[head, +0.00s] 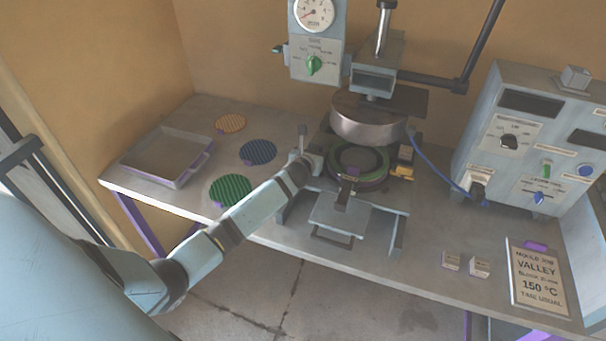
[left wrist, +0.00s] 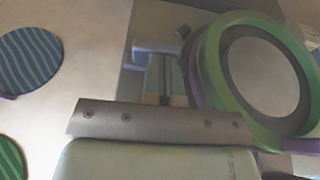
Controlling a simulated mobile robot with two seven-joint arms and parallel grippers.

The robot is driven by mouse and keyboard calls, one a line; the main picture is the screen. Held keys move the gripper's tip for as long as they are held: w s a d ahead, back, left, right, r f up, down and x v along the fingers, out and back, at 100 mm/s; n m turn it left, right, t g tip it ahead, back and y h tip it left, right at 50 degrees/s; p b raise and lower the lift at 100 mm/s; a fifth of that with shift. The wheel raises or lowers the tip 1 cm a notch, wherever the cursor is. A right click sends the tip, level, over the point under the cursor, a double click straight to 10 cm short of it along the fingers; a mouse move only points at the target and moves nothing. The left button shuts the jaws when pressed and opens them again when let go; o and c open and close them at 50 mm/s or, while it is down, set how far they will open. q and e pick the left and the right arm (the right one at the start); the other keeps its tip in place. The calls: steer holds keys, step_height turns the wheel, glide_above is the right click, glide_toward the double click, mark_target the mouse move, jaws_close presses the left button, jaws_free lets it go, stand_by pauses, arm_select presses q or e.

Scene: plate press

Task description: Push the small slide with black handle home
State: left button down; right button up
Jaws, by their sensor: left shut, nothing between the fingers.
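My left gripper (head: 316,161) reaches in from the left to the left side of the press's round mould. Its fingers are shut and empty; they also show in the left wrist view (left wrist: 165,75). The round mould (head: 386,165) has a green ring and also fills the right of the wrist view (left wrist: 211,60). A flat grey plate (head: 340,216) with a dark loop handle (head: 332,239) sits at the press's front. I cannot tell which is the small slide.
The round press head (head: 367,118) hangs above the mould. Green (head: 231,190), blue (head: 258,152) and orange (head: 231,124) discs lie left of the press. A shallow tray (head: 128,172) is farther left. A control box (head: 524,135) stands right.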

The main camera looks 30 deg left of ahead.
mark_target(320, 141)
arm_select(q)
steer(key=w, duration=0.3)
steer(key=w+a+b, duration=0.1)
steer(key=w, duration=0.2)
steer(key=shift+a, duration=0.2)
steer(key=shift+w+a+r, duration=0.1)
steer(key=shift+w+r, duration=0.05)
steer(key=shift+r, duration=0.15)
arm_select(e)
steer(key=shift+s+f, duration=0.25)
steer(key=shift+f, duration=0.45)
